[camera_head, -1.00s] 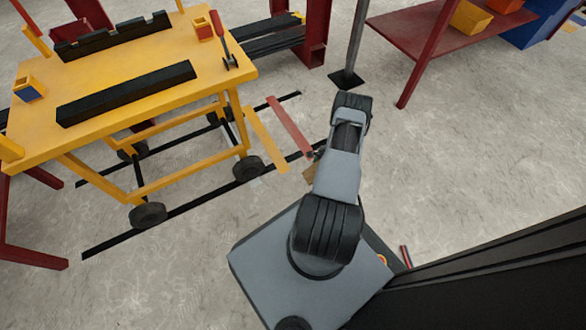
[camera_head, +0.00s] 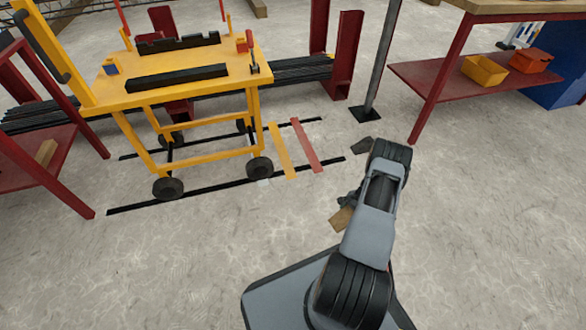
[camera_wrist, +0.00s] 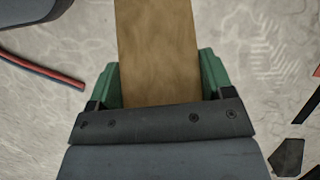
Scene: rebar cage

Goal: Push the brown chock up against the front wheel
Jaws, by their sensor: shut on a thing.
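My gripper (camera_wrist: 158,80) is shut on the brown chock (camera_wrist: 158,40), which sits between its green fingers and runs out of the top of the wrist view. In the head view the chock (camera_head: 341,219) shows beside my forearm, low over or on the floor; I cannot tell which. The yellow cart (camera_head: 185,95) stands at upper left on dark wheels. Its near right wheel (camera_head: 260,168) is left of the chock, with clear floor between them. The near left wheel (camera_head: 168,188) is further off. Which wheel is the front one is not marked.
A black floor line (camera_head: 215,188) runs along the near wheels. A yellow strip (camera_head: 283,152) and a red strip (camera_head: 306,146) lie right of the cart. A dark block (camera_head: 362,146) lies beyond my arm near a post (camera_head: 382,60). Floor in front of the cart is clear.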

